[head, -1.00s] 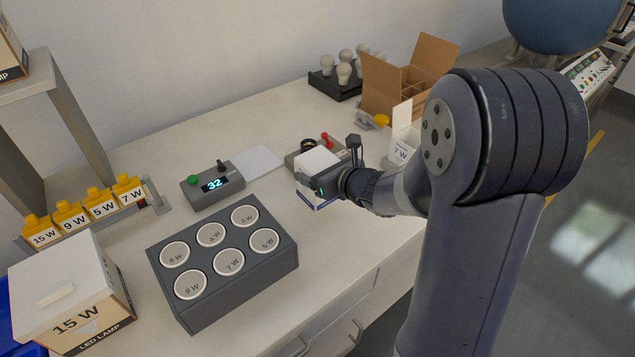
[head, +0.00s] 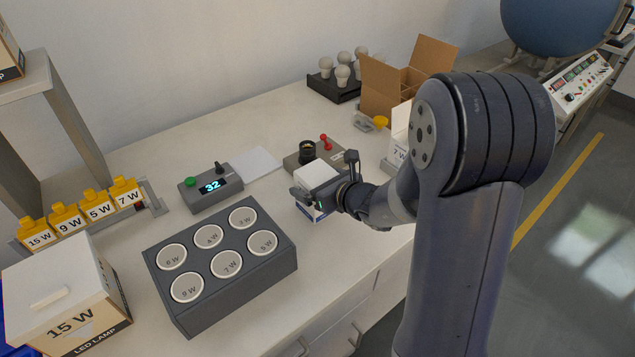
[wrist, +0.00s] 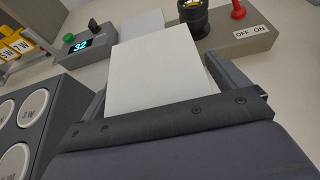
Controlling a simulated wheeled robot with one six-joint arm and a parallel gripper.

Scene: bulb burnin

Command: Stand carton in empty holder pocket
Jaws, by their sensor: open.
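A white carton (head: 316,174) with a dark blue band low on its side stands near the front edge of the bench. My gripper (head: 326,176) is open around it, one finger on each side. In the wrist view the carton's plain white top (wrist: 152,75) lies between the fingers, with a gap showing at the right finger. A carton marked 7 W (head: 398,150), with a raised flap, stands to the right, partly behind my arm.
A grey block of round wattage-marked wells (head: 226,265) stands left of my gripper. Behind are a control box reading 32 (head: 212,187), a white pad (head: 256,163) and a socket unit with a red lever (head: 325,141). An open cardboard box (head: 385,90) is farther back.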

